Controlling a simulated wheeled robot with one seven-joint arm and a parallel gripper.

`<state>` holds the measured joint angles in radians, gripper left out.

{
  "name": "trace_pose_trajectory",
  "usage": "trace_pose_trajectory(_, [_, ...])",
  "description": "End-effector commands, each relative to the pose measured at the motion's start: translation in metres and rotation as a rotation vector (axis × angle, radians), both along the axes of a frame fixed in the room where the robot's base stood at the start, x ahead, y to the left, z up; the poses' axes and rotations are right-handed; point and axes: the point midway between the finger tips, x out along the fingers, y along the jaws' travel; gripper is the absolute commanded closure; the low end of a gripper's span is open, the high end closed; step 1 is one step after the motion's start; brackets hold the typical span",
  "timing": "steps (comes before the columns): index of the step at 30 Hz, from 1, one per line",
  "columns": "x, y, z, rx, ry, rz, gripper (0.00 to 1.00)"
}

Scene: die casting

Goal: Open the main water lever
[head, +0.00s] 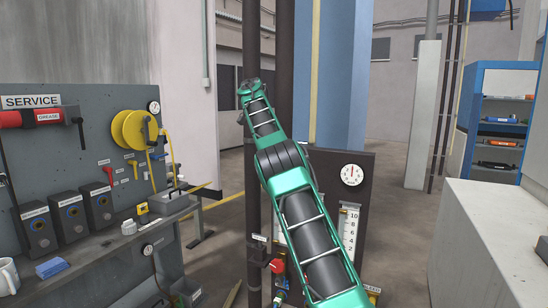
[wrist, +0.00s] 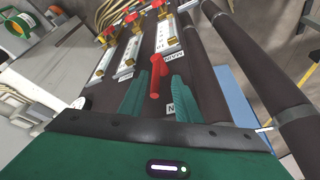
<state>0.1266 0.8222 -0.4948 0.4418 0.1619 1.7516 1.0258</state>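In the wrist view a red lever (wrist: 155,76) stands out from a dark pipe, beside a small label (wrist: 173,58) that seems to read MAIN upside down. My gripper (wrist: 158,92) has its two teal fingers apart, one on each side of the lever, with the lever between them. A gap seems to show at each side; contact is not clear. In the head view my green arm hides my gripper. A red handle (head: 277,266) shows low beside the pipe there; I cannot tell if it is the same lever.
A dark panel (head: 368,180) with a round gauge (head: 352,174) stands behind my arm. Flow meters (head: 348,229) with red knobs (wrist: 131,17) are close to the lever. A service bench (head: 95,258) stands left, a pale block (head: 490,235) right. Vertical pipes (wrist: 235,60) run close by.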

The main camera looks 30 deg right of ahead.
Motion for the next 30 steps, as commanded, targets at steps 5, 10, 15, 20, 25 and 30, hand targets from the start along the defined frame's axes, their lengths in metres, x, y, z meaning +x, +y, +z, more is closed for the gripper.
trace_pose_trajectory(5, [-0.002,0.015,-0.001,0.001,0.0,0.001,0.7])
trace_pose_trajectory(10, [-0.004,0.043,-0.002,0.001,0.0,0.004,0.7])
trace_pose_trajectory(15, [-0.006,0.075,-0.002,0.001,0.001,0.004,0.7])
trace_pose_trajectory(20, [-0.006,0.098,-0.002,0.0,0.0,0.003,0.7])
trace_pose_trajectory(25, [-0.007,0.108,-0.002,0.0,0.0,0.002,0.7])
trace_pose_trajectory(30, [-0.007,0.109,-0.002,0.0,0.0,0.0,0.7])
